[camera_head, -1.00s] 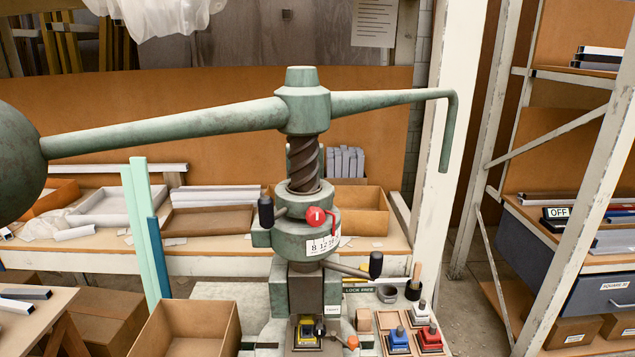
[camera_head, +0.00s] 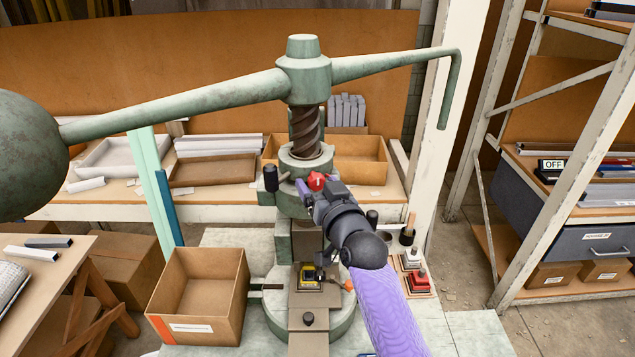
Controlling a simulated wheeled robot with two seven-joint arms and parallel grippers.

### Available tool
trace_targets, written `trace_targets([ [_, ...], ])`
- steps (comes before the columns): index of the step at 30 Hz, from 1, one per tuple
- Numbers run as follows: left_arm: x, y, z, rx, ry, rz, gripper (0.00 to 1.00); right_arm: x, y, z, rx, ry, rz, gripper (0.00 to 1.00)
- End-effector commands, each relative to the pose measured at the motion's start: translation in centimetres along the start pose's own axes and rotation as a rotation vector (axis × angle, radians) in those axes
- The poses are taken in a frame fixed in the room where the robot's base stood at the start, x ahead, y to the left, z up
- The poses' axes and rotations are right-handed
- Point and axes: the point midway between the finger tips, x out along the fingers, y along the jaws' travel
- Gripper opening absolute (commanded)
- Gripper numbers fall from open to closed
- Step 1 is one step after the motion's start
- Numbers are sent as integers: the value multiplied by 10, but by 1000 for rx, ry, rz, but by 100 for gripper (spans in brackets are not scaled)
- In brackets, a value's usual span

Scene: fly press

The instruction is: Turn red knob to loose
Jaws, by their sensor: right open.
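The red knob (camera_head: 317,181) sits on the front of the green fly press (camera_head: 304,163), below the screw and to the right of a black-handled lever. My right gripper (camera_head: 308,192) reaches up from the lower right on a purple arm. Its jaws are open, with the fingertips just below and to the left of the red knob; I cannot tell whether they touch it. The gripper and wrist hide the number scale under the knob. My left gripper is not in view.
The press's long green arm (camera_head: 180,104) with a big ball weight (camera_head: 28,160) spans the upper left. An open cardboard box (camera_head: 197,313) stands left of the press base. A red stamp-like block (camera_head: 417,279) lies right of my arm. A metal shelf frame stands at the right.

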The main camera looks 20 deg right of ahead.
Motion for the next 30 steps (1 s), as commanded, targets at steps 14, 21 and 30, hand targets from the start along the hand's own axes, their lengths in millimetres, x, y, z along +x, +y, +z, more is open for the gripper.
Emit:
trace_targets([
  [14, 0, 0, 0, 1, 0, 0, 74, 8, 0, 0, -1, -1, 0, 56],
  [21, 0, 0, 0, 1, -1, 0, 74, 8, 0, 0, -1, -1, 0, 5],
  [30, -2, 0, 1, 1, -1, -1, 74, 8, 0, 0, -20, -4, 0, 0],
])
